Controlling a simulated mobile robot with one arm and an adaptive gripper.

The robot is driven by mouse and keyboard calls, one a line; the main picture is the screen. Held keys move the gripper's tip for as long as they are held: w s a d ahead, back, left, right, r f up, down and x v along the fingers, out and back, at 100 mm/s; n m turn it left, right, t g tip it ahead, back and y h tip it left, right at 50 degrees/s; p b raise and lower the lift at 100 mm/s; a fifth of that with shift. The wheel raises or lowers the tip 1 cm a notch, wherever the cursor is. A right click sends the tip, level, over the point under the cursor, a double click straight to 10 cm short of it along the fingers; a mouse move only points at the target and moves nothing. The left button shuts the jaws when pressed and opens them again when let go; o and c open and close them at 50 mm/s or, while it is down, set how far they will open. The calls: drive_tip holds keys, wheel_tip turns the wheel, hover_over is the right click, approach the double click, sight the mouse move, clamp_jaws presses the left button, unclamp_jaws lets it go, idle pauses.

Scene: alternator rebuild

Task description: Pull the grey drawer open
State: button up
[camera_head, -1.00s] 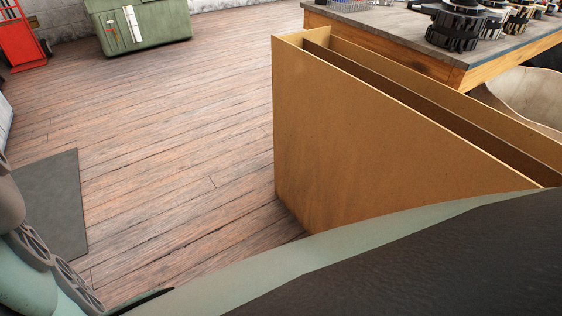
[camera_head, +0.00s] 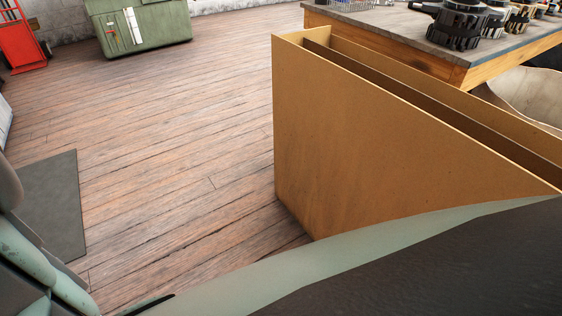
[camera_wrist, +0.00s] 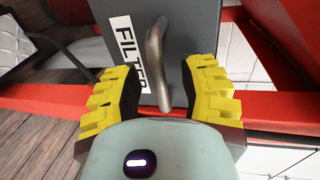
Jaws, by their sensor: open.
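The grey drawer (camera_wrist: 185,25) shows in the wrist view, with a white label reading "FILTER" (camera_wrist: 130,62). Its bent metal handle (camera_wrist: 154,62) stands out from the front, right of the label. My gripper (camera_wrist: 163,85), with yellow ridged fingers, is open. One finger is left of the handle and the other right of it, and the handle's near part lies between them. I cannot tell whether either finger touches it. The drawer and gripper do not show in the head view.
A red frame (camera_wrist: 270,108) runs beside the drawer in the wrist view. In the head view, a brown panelled box (camera_head: 390,140) stands near a workbench (camera_head: 480,68) with machine parts. A green chest (camera_head: 165,25) is at the back. The wooden floor (camera_head: 180,130) is largely clear.

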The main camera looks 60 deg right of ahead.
clamp_jaws()
idle(0.4)
